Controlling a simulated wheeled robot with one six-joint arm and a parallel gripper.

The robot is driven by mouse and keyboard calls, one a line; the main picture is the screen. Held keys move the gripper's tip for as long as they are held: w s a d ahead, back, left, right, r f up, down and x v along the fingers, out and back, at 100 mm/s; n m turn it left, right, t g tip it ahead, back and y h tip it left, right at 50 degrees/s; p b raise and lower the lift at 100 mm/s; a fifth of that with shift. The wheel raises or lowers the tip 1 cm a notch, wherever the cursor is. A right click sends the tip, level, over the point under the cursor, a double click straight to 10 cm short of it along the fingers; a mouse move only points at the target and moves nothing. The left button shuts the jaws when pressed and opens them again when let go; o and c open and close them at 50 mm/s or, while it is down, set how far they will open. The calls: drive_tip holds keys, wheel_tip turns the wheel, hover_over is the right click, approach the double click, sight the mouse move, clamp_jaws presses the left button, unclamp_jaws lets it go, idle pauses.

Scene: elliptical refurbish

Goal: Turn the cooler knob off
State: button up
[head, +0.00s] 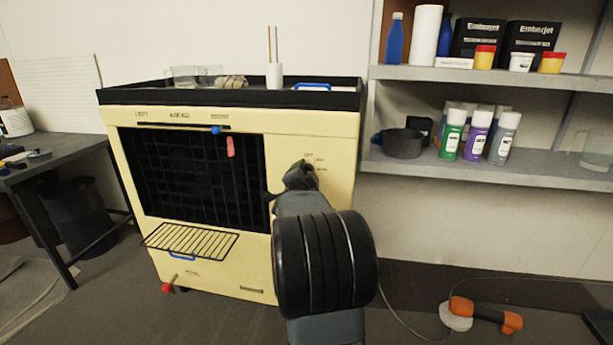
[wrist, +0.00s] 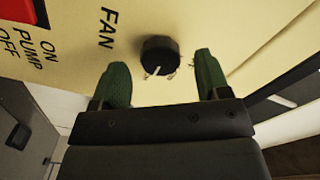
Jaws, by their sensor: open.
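The cooler (head: 310,125) is a cream cabinet with a dark grille, standing against the wall in the head view. Its round black knob (wrist: 160,57) with a white pointer line shows on the cream panel in the wrist view. The word FAN is printed left of it. My gripper (wrist: 158,80) is open, with green fingertips on either side below the knob. The knob lies ahead of the gap, and no finger visibly touches it. In the head view my gripper (head: 298,177) is at the right part of the cooler's front and hides the knob.
A red switch (wrist: 22,10) marked PUMP ON and OFF is at the wrist view's upper left. A wire rack (head: 192,241) juts from the cooler's front. Shelves (head: 480,170) with cans stand at the right. An orange tool (head: 485,315) with a cord lies on the floor.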

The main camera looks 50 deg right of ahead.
drive_tip(key=shift+x, duration=0.95)
drive_tip(key=c, duration=0.9)
